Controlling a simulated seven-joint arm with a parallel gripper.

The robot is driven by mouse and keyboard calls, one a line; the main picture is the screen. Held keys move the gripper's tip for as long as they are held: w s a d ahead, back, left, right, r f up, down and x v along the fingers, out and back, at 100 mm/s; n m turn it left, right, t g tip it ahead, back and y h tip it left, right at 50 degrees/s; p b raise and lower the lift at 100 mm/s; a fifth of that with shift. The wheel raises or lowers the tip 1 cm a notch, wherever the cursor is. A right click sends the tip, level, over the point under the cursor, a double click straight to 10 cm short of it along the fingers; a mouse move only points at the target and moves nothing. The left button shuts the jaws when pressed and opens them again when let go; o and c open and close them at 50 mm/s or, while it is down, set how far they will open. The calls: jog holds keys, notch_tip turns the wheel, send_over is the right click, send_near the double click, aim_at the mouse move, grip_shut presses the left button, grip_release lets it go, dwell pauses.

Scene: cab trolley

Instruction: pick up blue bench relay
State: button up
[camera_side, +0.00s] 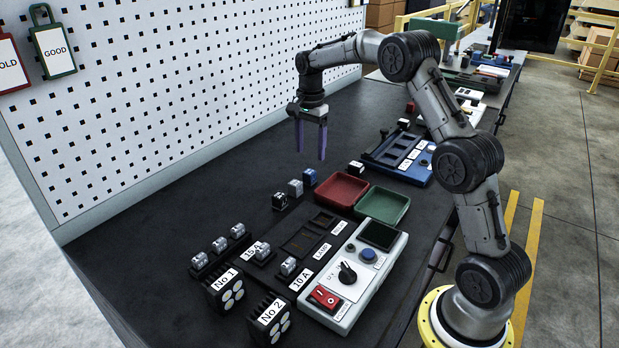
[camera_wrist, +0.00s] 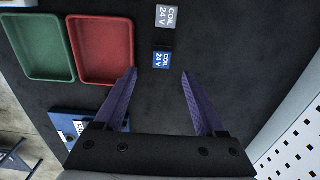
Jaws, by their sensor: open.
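The blue relay (camera_side: 309,177) stands on the dark bench top, at the end of a short row with a grey relay (camera_side: 295,187) and a black relay (camera_side: 279,201). In the wrist view the blue relay appears just past the fingertips (camera_wrist: 158,72), between the lines of the two fingers.
A red tray (camera_side: 342,189) and a green tray (camera_side: 383,206) sit right of the relays. A white pegboard (camera_side: 180,80) borders the left. The bench between pegboard and relays is clear.

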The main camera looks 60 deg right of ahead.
aim_at(309, 171)
jog(key=shift+w+f, duration=0.15)
jog(key=shift+f, duration=3.35)
grip_shut()
